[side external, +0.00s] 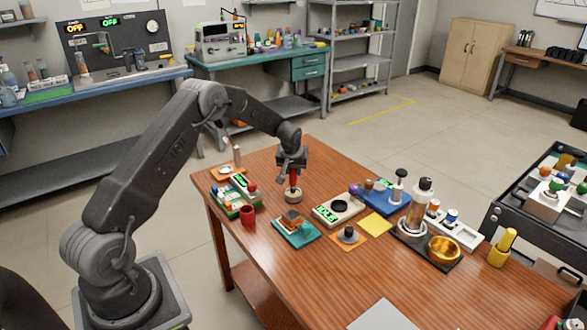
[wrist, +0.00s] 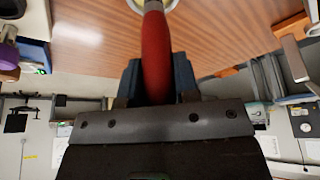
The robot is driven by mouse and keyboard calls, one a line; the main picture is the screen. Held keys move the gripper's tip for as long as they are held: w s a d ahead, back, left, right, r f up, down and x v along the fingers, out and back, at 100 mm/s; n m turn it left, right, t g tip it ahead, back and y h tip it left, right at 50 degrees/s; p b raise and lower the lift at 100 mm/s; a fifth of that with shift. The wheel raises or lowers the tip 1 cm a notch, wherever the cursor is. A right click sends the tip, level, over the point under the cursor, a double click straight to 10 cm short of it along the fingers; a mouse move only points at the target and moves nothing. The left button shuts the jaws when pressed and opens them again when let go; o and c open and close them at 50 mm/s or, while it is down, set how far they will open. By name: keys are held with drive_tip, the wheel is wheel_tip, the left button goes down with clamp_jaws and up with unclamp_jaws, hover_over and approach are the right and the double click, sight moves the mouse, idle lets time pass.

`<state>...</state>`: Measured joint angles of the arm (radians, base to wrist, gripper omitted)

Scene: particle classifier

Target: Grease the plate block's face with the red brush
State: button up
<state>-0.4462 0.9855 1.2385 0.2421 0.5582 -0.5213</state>
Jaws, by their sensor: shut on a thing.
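My gripper (side external: 293,170) is shut on a red brush, pointing down at the far part of the wooden table. In the wrist view the brush's red handle (wrist: 156,50) stands between the two blue-grey fingers (wrist: 157,78). The brush's lower end is at a round beige holder (side external: 293,195); whether it is inside or just above it, I cannot tell. The bristles are hidden. A block with an orange-brown top (side external: 291,217), possibly the plate block, sits on a teal base (side external: 296,236) just in front of the holder.
A red cup (side external: 247,215) and a green tray (side external: 231,211) with small items stand to the left. The table's near part is mostly clear.

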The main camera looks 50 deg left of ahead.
drive_tip(key=shift+f, duration=0.45)
idle(1.1)
drive_tip(key=shift+r, duration=3.6)
drive_tip(key=shift+d, duration=0.1)
